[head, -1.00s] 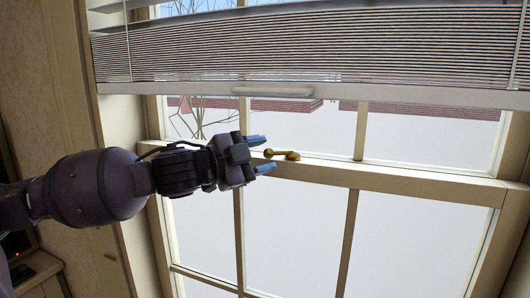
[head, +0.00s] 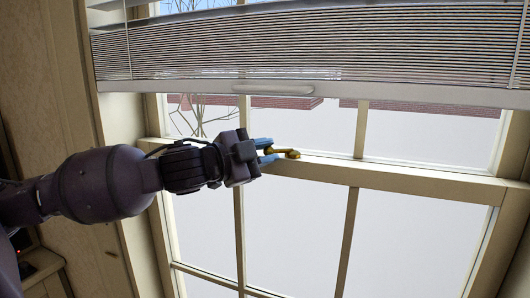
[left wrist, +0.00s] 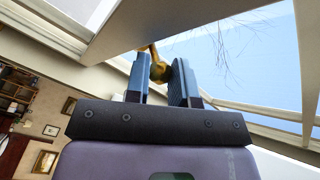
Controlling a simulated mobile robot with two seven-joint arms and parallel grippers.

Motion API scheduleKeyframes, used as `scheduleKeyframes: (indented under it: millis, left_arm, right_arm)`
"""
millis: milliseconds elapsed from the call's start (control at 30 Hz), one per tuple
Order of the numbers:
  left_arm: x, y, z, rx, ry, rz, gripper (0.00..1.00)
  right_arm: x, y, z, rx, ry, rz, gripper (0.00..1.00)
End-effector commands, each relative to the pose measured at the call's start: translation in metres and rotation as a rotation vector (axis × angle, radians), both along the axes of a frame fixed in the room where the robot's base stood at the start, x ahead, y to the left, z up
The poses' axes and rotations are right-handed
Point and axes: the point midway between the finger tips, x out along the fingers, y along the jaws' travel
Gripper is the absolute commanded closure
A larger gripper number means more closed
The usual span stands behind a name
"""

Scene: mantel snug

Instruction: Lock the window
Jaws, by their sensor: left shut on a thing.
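The window (head: 300,225) has cream frame bars and a horizontal meeting rail across its middle. A brass lock lever (head: 292,154) sits on this rail, its arm pointing left. My left gripper (head: 268,152), with blue fingertips, comes in from the left and is shut on the brass lever's arm. In the left wrist view the brass lever (left wrist: 158,70) shows between the two fingers, partly hidden by them. My right gripper is not in view.
A raised blind (head: 300,50) with a bottom rail hangs above the lock. A wood panel wall (head: 50,110) stands at the left. The lower panes in front of the window are clear of objects.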

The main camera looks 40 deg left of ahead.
Motion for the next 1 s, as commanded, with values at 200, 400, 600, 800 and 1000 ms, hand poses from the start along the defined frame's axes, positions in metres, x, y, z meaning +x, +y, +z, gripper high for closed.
scheduleKeyframes:
  millis: [200, 400, 600, 800, 1000]
  left_arm:
    - [-0.001, -0.002, 0.0, -0.001, -0.001, 0.02, 1.0]
    - [-0.003, -0.007, 0.001, -0.003, -0.002, 0.089, 1.0]
    - [-0.006, -0.015, 0.001, -0.006, -0.002, 0.204, 1.0]
    - [-0.008, -0.023, 0.001, -0.006, -0.002, 0.335, 1.0]
    - [-0.008, -0.032, 0.001, -0.006, -0.002, 0.47, 1.0]
  right_arm:
    - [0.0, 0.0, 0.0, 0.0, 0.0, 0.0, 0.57]
    - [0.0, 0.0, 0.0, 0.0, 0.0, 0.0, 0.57]
    - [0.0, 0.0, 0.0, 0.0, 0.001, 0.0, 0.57]
    - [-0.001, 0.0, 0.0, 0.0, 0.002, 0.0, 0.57]
    - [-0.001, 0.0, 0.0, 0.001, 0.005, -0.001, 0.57]
